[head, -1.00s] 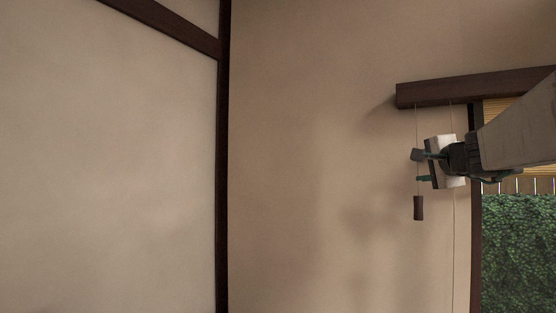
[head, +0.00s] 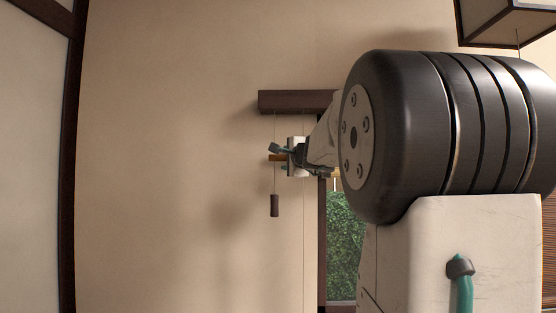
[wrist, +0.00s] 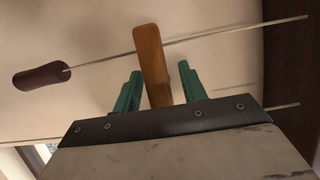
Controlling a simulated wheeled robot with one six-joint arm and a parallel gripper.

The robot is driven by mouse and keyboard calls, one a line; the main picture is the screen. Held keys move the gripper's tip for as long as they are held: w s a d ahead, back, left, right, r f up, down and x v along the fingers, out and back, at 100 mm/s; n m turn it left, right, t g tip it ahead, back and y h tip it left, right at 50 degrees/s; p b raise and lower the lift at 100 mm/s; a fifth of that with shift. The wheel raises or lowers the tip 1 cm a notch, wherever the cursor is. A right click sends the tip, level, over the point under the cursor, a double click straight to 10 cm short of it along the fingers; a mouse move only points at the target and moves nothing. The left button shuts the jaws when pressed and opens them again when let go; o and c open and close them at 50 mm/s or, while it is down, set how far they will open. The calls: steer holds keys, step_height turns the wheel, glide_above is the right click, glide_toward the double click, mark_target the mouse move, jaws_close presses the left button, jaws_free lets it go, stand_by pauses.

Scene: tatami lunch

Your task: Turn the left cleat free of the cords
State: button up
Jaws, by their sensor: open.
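The cleat is a flat orange-brown wooden bar (wrist: 151,62) in the wrist view, between the two green fingers of my gripper (wrist: 160,86), with a gap on each side. My gripper is open around its lower part. The cleat lies across a thin cord (wrist: 235,31), in front of it.
A dark wooden cord pull (wrist: 42,77) hangs on the cord; it shows below the gripper in the head view (head: 275,205). A dark beam (head: 290,101) is above. A window with greenery (head: 346,245) lies right. The wall (head: 180,160) left is bare.

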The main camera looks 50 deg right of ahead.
steer(key=shift+c, duration=0.3)
jaws_close()
steer(key=shift+n, duration=0.3)
steer(key=n+g, duration=0.2)
steer(key=n, duration=0.2)
steer(key=n+g+h, duration=0.1)
steer(key=n+g, duration=0.1)
steer(key=n, duration=0.2)
steer(key=f+n+g+h, duration=0.1)
steer(key=n+g, duration=0.2)
steer(key=n, duration=0.1)
steer(key=shift+s+d+n, duration=0.2)
steer(key=shift+s+n, duration=0.05)
steer(key=shift+n, duration=0.15)
stand_by(0.5)
